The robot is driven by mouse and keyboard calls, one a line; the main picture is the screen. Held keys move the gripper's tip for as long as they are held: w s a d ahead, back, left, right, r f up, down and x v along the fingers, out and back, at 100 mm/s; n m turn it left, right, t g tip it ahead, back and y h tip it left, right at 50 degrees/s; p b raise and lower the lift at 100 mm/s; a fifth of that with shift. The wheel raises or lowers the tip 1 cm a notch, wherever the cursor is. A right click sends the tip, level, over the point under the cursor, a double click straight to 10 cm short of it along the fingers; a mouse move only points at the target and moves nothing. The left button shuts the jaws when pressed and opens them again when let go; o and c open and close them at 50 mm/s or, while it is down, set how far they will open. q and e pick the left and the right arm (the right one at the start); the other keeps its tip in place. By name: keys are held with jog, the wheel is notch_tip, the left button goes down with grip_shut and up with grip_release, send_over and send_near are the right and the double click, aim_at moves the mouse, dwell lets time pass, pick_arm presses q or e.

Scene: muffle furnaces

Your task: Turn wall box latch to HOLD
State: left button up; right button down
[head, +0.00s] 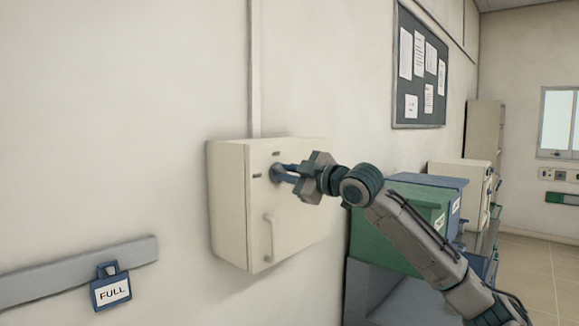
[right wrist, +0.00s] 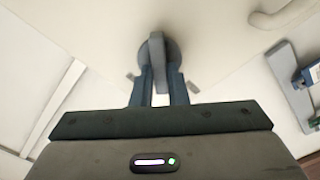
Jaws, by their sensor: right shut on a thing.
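The wall box (head: 230,205) is a cream cabinet on the wall in the middle of the head view. Its latch (right wrist: 157,55) is a grey lever on a round dark base, seen at the top centre of the right wrist view. My right gripper (head: 282,172) reaches the box's front from the right. Its two blue fingers (right wrist: 161,88) lie on either side of the latch lever, shut on it. Small dark marks sit on the box front around the latch; their lettering cannot be read. My left gripper is in neither view.
A pale handle (head: 269,238) sticks out below the latch on the box front. A blue FULL tag (head: 111,290) hangs from a grey wall rail (head: 60,275) at lower left. Green and blue bins (head: 400,228) stand behind my right arm. A notice board (head: 419,70) hangs above.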

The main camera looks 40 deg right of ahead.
jog(key=shift+a+f+n+p, duration=0.1)
jog(key=shift+n+p, duration=0.9)
jog(key=shift+n, duration=0.95)
jog(key=shift+f+n+p, duration=0.1)
jog(key=shift+n+p, duration=0.85)
jog(key=shift+n, duration=1)
jog(key=c, duration=1.4)
grip_release()
jog(key=shift+c, duration=0.2)
